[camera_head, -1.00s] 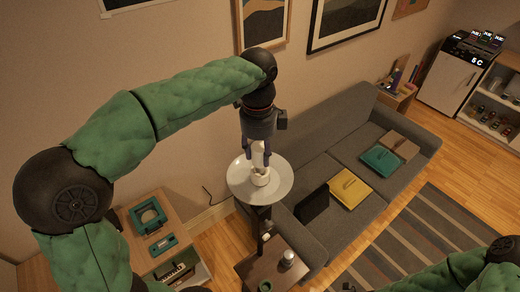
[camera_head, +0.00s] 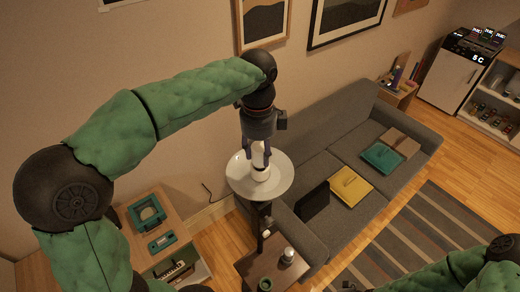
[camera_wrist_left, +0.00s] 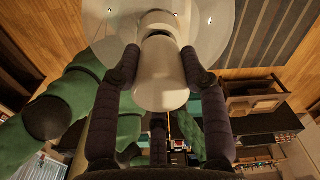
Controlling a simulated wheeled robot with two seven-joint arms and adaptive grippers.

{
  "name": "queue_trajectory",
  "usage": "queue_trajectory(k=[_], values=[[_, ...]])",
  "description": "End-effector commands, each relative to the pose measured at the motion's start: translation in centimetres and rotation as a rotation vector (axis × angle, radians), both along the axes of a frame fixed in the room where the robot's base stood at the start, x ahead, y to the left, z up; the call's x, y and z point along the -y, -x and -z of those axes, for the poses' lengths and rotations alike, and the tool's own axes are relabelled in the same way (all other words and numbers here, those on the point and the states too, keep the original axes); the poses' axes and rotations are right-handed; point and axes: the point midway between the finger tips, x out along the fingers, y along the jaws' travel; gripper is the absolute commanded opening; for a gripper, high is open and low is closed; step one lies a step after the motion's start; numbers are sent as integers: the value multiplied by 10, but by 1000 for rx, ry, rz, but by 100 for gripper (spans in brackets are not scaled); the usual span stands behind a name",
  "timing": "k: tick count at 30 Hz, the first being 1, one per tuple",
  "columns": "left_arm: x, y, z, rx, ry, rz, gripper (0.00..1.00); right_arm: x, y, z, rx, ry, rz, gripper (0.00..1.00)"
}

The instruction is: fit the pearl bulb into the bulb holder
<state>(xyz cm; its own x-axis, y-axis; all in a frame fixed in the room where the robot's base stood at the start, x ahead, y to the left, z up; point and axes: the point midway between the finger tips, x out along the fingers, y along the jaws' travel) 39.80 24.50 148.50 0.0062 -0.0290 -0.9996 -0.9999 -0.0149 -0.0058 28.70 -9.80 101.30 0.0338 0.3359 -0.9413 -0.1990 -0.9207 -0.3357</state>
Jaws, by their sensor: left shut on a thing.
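The pearl bulb (camera_head: 258,157) is a smooth white bulb, held upright with its base downward. My left gripper (camera_head: 258,150) is shut on it from above. The white bulb holder (camera_head: 262,175) stands in the middle of a round white dish directly below the bulb. In the left wrist view the bulb (camera_wrist_left: 160,85) sits between my fingers (camera_wrist_left: 160,60), its narrow end lined up with the holder's round rim (camera_wrist_left: 158,19). The bulb's base meets or overlaps the rim there; I cannot tell how deep it sits. My right gripper is out of view.
The white dish (camera_head: 240,181) surrounds the holder on a dark stand. A side table (camera_head: 272,269) with small items stands below it. A grey sofa (camera_head: 318,160) is to the right, and a wooden cabinet (camera_head: 165,205) is at lower left.

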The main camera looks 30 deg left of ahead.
Motion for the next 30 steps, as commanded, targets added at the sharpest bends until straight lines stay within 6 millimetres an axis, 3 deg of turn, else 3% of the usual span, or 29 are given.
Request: queue_trajectory(k=[8, 9, 11, 23, 30], values=[[0, 0, 7, 0, 0, 0, 16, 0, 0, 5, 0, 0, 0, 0], [0, 0, 6, 0, 0, 0, 55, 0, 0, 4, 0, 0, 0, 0], [0, 0, 6, 0, 0, 0, 71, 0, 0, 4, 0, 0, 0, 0], [0, 0, 3, 1, 0, 0, 71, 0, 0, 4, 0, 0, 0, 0], [-1, -1, -30, 3, 0, 1, 71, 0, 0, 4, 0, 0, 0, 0]])
